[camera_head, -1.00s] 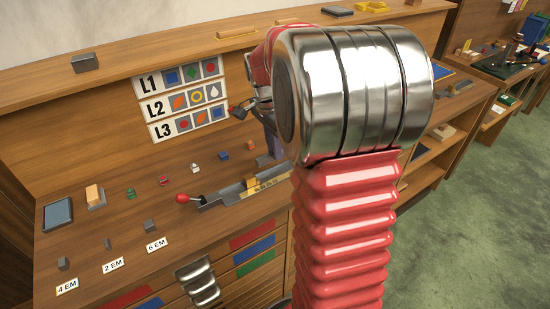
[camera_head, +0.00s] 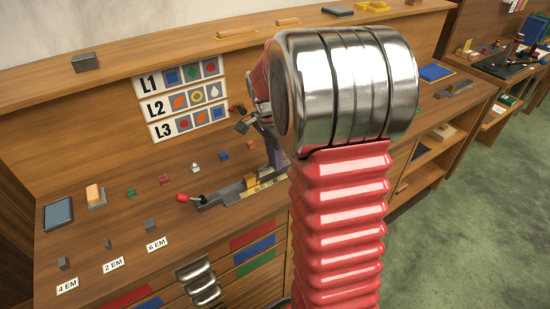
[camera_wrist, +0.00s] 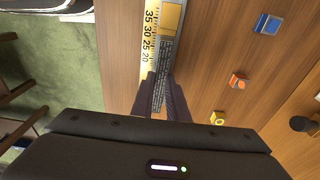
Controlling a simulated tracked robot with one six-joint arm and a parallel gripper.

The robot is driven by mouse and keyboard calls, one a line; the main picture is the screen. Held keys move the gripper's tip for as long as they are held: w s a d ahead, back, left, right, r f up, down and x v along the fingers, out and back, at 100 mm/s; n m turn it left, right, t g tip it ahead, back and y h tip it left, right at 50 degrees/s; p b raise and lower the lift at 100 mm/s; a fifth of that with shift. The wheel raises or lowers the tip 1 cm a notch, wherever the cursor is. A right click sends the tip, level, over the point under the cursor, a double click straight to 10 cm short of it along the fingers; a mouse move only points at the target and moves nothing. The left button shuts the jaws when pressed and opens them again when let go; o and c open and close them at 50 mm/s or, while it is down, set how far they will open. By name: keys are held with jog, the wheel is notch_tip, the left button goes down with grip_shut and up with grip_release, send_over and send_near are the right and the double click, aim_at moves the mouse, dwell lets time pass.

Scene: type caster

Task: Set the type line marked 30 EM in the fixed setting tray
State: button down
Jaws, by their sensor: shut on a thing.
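In the wrist view the two dark fingers of my gripper (camera_wrist: 161,80) are closed around a narrow grey strip with rows of small lettering (camera_wrist: 164,52). It looks like the type line, but I cannot read a 30 EM mark on it. It lies along the setting tray's brass scale (camera_wrist: 149,30), which reads 35, 30, 25, 20. I cannot tell whether it rests on the tray floor. In the head view the grey setting tray (camera_head: 225,193) lies on the bench, with a red-knobbed lever at its left end. My arm hides its right end and most of my gripper.
Small coloured blocks stand behind the tray, including a blue one (camera_wrist: 267,23), an orange one (camera_wrist: 237,82) and a yellow one (camera_wrist: 218,118). Grey blocks stand by the 4 EM, 2 EM and 6 EM labels (camera_head: 113,265). The L1–L3 sign (camera_head: 180,100) is behind.

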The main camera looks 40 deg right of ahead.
aim_at(271, 165)
jog(key=shift+f, duration=0.35)
jog(key=c, duration=1.7)
grip_release()
jog(key=shift+c, duration=0.2)
notch_tip(271, 165, up, 13)
jog(key=a, duration=0.1)
jog(key=shift+a, duration=0.2)
jog(key=shift+r, duration=0.1)
